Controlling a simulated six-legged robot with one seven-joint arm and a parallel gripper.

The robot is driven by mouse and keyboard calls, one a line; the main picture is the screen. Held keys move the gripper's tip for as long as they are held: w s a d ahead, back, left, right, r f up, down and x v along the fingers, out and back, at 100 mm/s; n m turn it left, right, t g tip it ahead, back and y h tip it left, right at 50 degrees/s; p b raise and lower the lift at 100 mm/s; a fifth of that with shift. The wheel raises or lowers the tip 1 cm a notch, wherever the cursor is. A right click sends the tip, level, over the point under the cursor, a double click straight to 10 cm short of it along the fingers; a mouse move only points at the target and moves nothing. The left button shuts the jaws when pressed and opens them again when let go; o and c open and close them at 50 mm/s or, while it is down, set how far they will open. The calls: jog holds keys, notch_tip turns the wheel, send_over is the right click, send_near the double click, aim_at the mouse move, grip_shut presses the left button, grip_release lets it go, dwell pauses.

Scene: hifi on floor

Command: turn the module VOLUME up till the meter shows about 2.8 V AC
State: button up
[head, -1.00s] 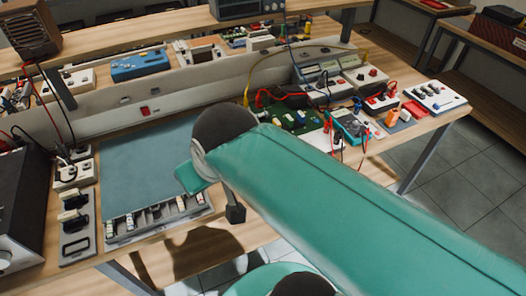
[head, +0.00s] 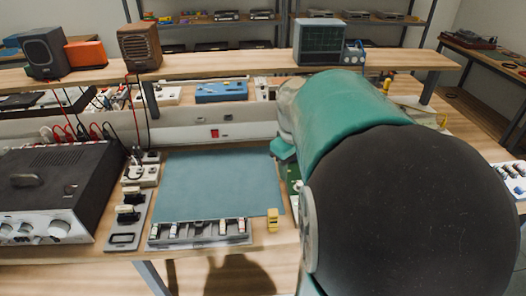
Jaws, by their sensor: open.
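I cannot make out a module marked VOLUME or a meter display. My teal and black arm covers the right part of the bench, where a teal handheld meter stood in the earlier view. A sliver of a green circuit board (head: 293,178) shows at the arm's left edge. A white module with dark knobs (head: 513,178) is partly cut off at the right edge. My gripper's fingers do not show; the far end of the arm is hidden behind its nearer links.
A black amplifier (head: 50,185) with silver front knobs stands at left. A blue-grey mat (head: 220,185) lies bare mid-bench. A tool strip (head: 200,232) and a yellow block (head: 272,220) lie along its front. An oscilloscope (head: 328,42) and wooden speaker (head: 139,45) stand on the raised shelf.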

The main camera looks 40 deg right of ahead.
jog(key=s+d+f+y, duration=0.1)
jog(key=s+d+f, duration=0.1)
jog(key=d, duration=0.4)
jog(key=s+d+f, duration=0.1)
jog(key=d+f, duration=0.2)
jog(key=d, duration=0.3)
jog(key=shift+g, duration=0.4)
jog(key=f, duration=1.3)
jog(key=shift+a+f, duration=0.15)
jog(key=shift+a, duration=0.1)
jog(key=c, duration=1)
